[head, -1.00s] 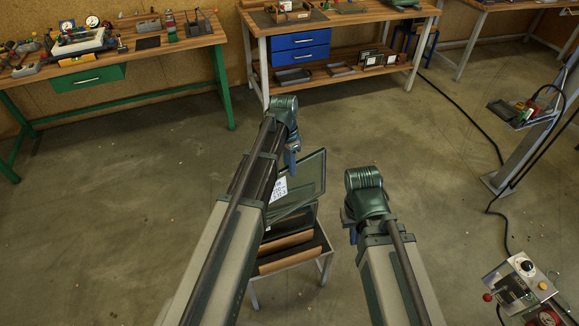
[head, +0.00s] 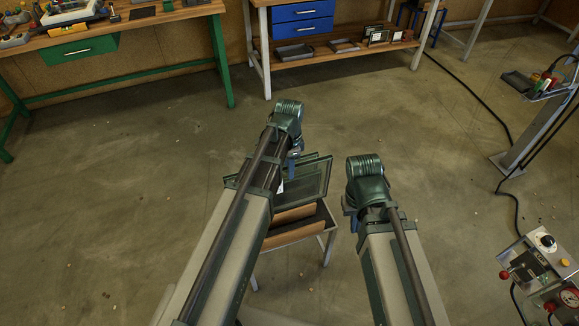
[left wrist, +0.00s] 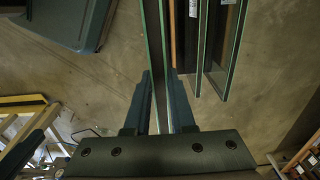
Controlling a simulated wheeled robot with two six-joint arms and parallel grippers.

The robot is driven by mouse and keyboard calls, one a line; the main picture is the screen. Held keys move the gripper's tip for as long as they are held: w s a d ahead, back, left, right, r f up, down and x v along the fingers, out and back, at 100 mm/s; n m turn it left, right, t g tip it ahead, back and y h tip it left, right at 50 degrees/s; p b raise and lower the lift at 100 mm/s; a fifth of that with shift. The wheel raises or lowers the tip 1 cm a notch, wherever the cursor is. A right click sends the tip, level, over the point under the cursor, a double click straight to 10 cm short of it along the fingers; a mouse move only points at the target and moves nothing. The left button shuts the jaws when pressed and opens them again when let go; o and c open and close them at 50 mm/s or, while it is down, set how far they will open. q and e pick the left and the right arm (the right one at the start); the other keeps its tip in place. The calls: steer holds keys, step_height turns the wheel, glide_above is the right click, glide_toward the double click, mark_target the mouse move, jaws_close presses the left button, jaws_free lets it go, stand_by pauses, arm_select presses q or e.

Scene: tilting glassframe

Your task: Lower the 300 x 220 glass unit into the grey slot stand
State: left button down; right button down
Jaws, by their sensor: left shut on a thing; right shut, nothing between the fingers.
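My left gripper (head: 295,164) is shut on a dark-edged glass unit (head: 316,178) above a small stand with grey legs (head: 329,246). The left wrist view shows the held glass unit (left wrist: 153,45) edge-on between the blue fingers of this gripper (left wrist: 159,103). Just right of it are more upright panes (left wrist: 225,55), one with a white label, apart from the right finger. My left arm hides part of the stand and the glass. My right gripper (head: 348,206) is shut and empty, right of the stand. I cannot tell whether the held unit touches the stand.
Brown boards (head: 294,232) stand in the small stand, close under the held glass. A control box (head: 540,262) is at the lower right. A bench with a green drawer (head: 84,48) and a bench with blue drawers (head: 301,20) are behind.

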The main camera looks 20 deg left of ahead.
mark_target(289, 203)
arm_select(q)
steer(key=shift+f, duration=0.1)
stand_by(0.3)
step_height(289, 203, down, 19)
steer(key=b, duration=1.9)
steer(key=shift+f+b, duration=0.4)
steer(key=shift+b, duration=0.1)
steer(key=c, duration=0.7)
jaws_free()
steer(key=shift+r, duration=0.2)
step_height(289, 203, up, 14)
steer(key=p, duration=1.4)
steer(key=shift+f, duration=0.2)
